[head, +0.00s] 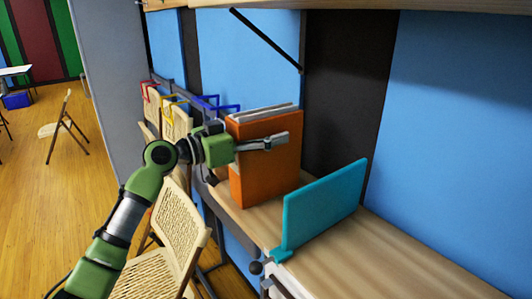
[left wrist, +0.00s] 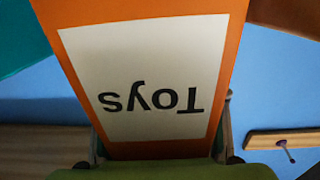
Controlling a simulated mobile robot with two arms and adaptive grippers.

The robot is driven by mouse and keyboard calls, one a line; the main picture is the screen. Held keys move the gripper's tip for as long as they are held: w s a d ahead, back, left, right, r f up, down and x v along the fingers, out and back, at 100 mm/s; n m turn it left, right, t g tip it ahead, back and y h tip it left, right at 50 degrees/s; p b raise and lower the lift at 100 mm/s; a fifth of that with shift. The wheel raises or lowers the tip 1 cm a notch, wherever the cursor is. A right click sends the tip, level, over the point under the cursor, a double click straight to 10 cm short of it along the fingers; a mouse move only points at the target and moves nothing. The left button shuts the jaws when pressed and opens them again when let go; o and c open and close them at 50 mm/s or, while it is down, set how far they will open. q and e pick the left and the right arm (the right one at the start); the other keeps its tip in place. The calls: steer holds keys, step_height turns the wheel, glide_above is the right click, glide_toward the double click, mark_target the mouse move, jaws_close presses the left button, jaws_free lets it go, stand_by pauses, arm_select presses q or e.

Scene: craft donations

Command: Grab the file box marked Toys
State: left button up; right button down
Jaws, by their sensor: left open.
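The orange file box (head: 268,170) stands upright on the wooden shelf, with papers showing at its top. In the left wrist view its orange edge (left wrist: 225,75) frames a white label reading "Toys", upside down. My left gripper (head: 265,142) is at the box's upper part, one finger along its near broad side; the other finger is hidden behind the box in the head view. In the left wrist view the fingers of my left gripper (left wrist: 160,140) stand open on both sides of the box. I cannot tell whether they touch it. My right gripper is not in view.
A teal upright panel (head: 322,210) stands on the shelf (head: 400,262) to the right of the box. Red, yellow and blue frames (head: 215,103) are behind my arm. Folding chairs (head: 165,252) stand below on the left. Open wooden floor lies further left.

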arm_select(q)
steer(key=shift+a, duration=0.1)
jaws_close()
steer(key=shift+r, duration=0.15)
steer(key=shift+r, duration=0.1)
